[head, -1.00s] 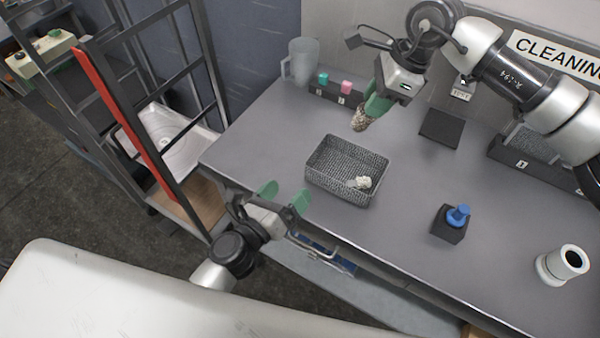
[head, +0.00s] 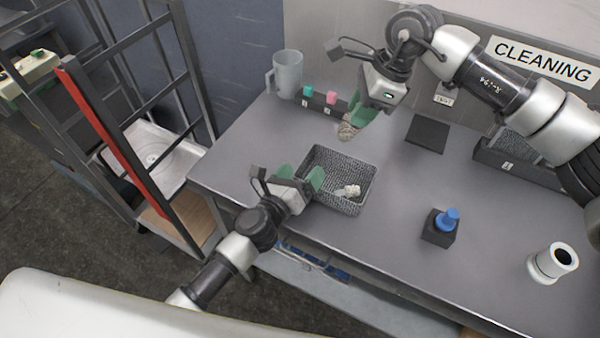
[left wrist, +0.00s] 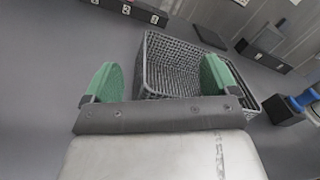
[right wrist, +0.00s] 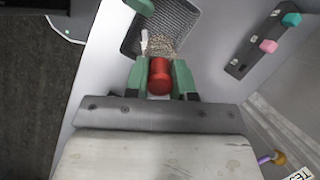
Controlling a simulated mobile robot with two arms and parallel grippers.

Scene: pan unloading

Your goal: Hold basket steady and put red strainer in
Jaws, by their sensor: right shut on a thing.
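The dark woven basket (head: 347,160) stands on the grey counter near its front edge, with a small whitish item (head: 349,191) inside. My left gripper (head: 300,174) is open at the basket's left side; in the left wrist view its fingers (left wrist: 158,80) stand apart, the right one overlapping the basket (left wrist: 170,50). I cannot tell whether it touches. My right gripper (head: 358,118) is shut on the red strainer, whose red end (right wrist: 160,76) shows between the fingers in the right wrist view. Its beige mesh-like part (head: 347,129) hangs above the counter behind the basket.
A clear jug (head: 286,73) and a dark holder with teal and pink pieces (head: 329,98) stand behind. A blue-topped item in a black block (head: 441,226) and a white cylinder (head: 552,262) stand to the right. A metal rack (head: 120,140) stands left of the counter.

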